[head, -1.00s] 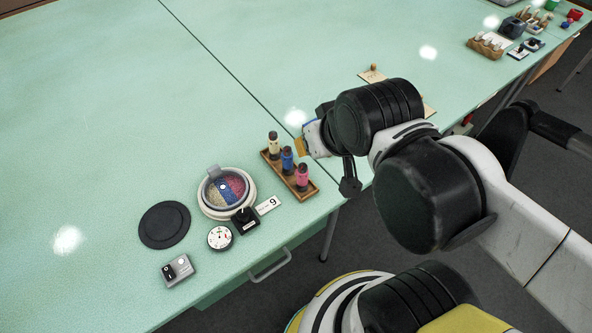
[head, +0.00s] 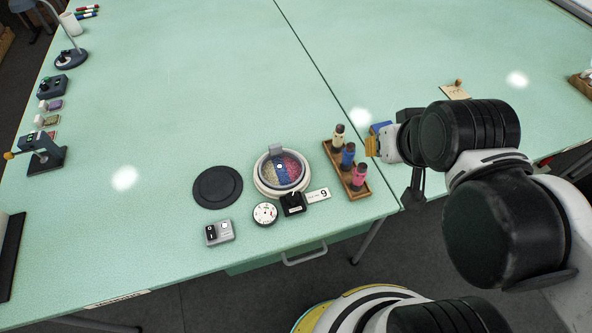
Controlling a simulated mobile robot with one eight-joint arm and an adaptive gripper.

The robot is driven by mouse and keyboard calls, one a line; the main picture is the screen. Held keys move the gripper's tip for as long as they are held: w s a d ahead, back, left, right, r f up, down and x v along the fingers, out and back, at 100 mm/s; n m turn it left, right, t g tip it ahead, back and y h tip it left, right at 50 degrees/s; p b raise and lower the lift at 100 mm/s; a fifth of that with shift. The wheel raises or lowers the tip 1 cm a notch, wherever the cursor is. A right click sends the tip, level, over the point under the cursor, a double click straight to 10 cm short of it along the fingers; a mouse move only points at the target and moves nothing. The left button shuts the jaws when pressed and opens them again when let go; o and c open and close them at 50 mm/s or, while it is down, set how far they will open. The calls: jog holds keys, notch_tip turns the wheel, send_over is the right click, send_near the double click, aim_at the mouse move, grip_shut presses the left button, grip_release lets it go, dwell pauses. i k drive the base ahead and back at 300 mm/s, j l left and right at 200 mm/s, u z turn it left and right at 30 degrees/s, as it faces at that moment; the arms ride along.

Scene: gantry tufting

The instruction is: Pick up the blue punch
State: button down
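The blue punch (head: 348,156) stands upright in a wooden rack (head: 360,194) near the table's front edge. It is the middle of three bottle-like pieces, between a cream one (head: 338,138) and a pink one (head: 359,176). My gripper (head: 372,142) is just right of the rack in the picture, apart from the blue punch as far as I can tell. Blue and yellow-orange parts show at its tip. The arm hides much of it, so I cannot see whether its fingers are open or shut.
Left of the rack are a round dish of coloured grains (head: 281,170), a black knob box (head: 293,204), a number card (head: 318,195), a dial (head: 265,214), a grey switch box (head: 219,232) and a black disc (head: 218,187). The table's middle is clear.

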aim_at(348, 158)
jog(key=j+z, duration=0.75)
jog(key=j, duration=0.2)
